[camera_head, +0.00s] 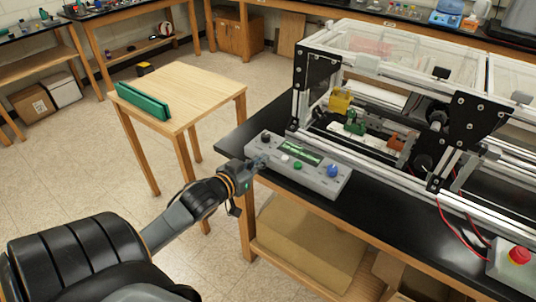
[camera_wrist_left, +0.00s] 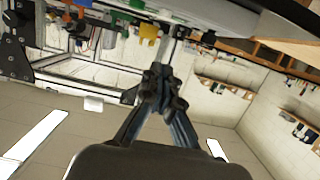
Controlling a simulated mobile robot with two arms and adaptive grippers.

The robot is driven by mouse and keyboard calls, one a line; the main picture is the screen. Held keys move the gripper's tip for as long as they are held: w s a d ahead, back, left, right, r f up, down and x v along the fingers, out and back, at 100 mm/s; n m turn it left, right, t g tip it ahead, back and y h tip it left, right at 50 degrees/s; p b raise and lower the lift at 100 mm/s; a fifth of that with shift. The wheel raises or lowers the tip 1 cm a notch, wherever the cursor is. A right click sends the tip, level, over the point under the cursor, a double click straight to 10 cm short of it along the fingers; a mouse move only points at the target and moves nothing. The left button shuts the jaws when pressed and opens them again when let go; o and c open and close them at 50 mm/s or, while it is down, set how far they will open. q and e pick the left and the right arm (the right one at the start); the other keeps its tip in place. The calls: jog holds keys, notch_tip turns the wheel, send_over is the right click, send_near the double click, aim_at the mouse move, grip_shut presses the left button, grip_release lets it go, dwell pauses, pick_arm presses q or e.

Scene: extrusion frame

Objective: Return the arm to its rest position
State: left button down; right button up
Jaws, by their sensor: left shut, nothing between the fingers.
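My left arm reaches in from the lower left in the head view. Its gripper (camera_head: 258,165) is shut and empty, close to the left end of the grey control box (camera_head: 318,180). I cannot tell whether the fingertips touch the box. The box has a green display, a white, a green and a blue button, and lies on the black bench top. In the left wrist view the closed fingers (camera_wrist_left: 160,85) point up the picture, with nothing between them. My right gripper is in neither view.
An aluminium extrusion frame (camera_head: 395,65) stands on the black bench (camera_head: 375,205), with a red emergency button (camera_head: 519,255) at the lower right. A small wooden table (camera_head: 190,90) with a green part (camera_head: 143,101) stands to the left. The floor (camera_head: 70,150) between is clear.

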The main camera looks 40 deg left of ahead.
pick_arm(q)
jog(key=shift+s+r, duration=0.15)
jog(key=shift+s, duration=0.15)
dwell(0.4)
jog(key=s+f+g, duration=0.2)
jog(key=s+f, duration=0.2)
jog(key=f, duration=0.8)
jog(key=s+f+g, duration=0.3)
jog(key=s+f, duration=0.1)
jog(key=f, duration=0.8)
jog(key=s+f+g, duration=0.2)
jog(key=s+f, duration=0.1)
jog(key=f, duration=0.9)
jog(key=s+d+f+m+g, duration=0.1)
jog(key=s+d+f+g, duration=0.1)
jog(key=s+d+f, duration=0.3)
jog(key=s+d+f+m+g, duration=0.1)
jog(key=s+d+f+g, duration=0.2)
jog(key=s, duration=1.1)
jog(key=s+d+f+m+g+h, duration=0.1)
jog(key=s+d+f+g, duration=0.1)
jog(key=s+d+f, duration=0.6)
notch_tip(320, 180, down, 5)
jog(key=shift+s+d+r, duration=0.15)
jog(key=shift+s, duration=0.7)
